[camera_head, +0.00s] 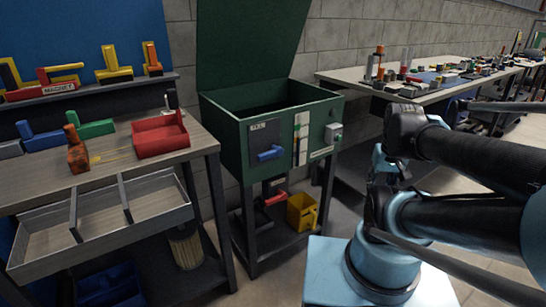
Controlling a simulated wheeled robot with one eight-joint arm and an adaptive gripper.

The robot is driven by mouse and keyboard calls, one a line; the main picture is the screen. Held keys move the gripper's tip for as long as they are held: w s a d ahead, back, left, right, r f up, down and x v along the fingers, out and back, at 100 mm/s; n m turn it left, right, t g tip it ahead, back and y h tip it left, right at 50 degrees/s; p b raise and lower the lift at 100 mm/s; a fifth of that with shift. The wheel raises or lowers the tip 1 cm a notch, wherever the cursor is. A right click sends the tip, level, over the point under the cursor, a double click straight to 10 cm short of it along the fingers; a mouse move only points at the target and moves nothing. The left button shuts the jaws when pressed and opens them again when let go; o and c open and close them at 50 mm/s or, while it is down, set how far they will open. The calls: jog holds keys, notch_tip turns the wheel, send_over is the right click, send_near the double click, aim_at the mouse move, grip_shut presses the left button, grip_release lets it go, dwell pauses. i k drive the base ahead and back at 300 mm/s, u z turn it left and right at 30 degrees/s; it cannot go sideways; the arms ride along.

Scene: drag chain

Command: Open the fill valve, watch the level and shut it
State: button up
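A green tank (232,140) stands on a dark frame in the middle of the view, with its green lid (245,45) raised. On its front, a dark panel with a small label, too small to read surely, carries a blue lever handle (270,154). To its right is an upright level gauge (300,138) with coloured marks; the level is too small to read. A red lever (275,199) sits on the pipe below the tank. My arm fills the right side, apart from the tank. I cannot make out my gripper.
A yellow bucket (302,213) stands on the frame's lower shelf. Another bench (350,75) with many small parts stands behind right. Some floor shows between tank and my base.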

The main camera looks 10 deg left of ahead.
aim_at(275, 151)
jog(key=u, duration=0.4)
jog(key=k, duration=1.35)
jog(key=z, duration=0.05)
